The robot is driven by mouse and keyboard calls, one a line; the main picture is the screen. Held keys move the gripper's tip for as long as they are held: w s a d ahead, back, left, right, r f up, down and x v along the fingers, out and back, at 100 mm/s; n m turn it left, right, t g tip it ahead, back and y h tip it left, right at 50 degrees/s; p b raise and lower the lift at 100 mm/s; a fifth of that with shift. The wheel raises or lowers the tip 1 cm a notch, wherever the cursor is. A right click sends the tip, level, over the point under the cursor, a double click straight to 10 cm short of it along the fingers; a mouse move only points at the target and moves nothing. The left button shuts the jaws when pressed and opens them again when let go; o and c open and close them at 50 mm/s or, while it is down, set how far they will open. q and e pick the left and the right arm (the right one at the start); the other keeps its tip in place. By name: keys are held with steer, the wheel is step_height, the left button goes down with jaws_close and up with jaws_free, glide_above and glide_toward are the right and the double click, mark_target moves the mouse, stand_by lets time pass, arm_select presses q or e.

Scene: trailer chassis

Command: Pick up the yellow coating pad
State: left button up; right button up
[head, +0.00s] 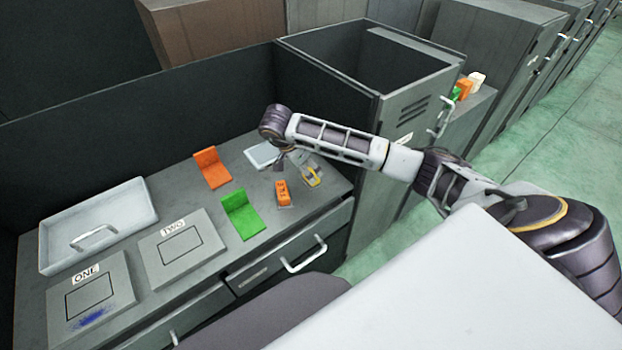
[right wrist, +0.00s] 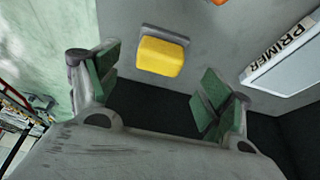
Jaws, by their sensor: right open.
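The yellow coating pad (right wrist: 160,57) has a grey backing edge and lies on the grey bench top. In the right wrist view it is ahead of my right gripper (right wrist: 158,84), between the lines of its two green-padded fingers. The fingers are apart and nothing is between them. In the head view my right gripper (head: 296,162) is over the bench's right end, and the yellow pad (head: 313,179) shows just beside it, partly hidden. My left gripper is not in view.
An orange block (head: 282,189) lies left of the yellow pad. The pale PRIMER tray (right wrist: 290,62) is nearby. Orange (head: 211,168) and green (head: 242,214) angled pieces, plates ONE (head: 112,271) and TWO (head: 205,239), and a white tray (head: 130,207) are farther left. A tall grey open-topped cabinet (head: 400,105) stands right.

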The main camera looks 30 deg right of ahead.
steer(key=shift+f, duration=0.1)
steer(key=shift+d+f, duration=0.2)
steer(key=shift+f, duration=0.2)
steer(key=shift+p+x, duration=0.35)
steer(key=shift+x, duration=1.65)
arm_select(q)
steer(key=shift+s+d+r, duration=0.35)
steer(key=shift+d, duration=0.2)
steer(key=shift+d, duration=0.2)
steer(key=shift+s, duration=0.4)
arm_select(e)
steer(key=c, duration=1.2)
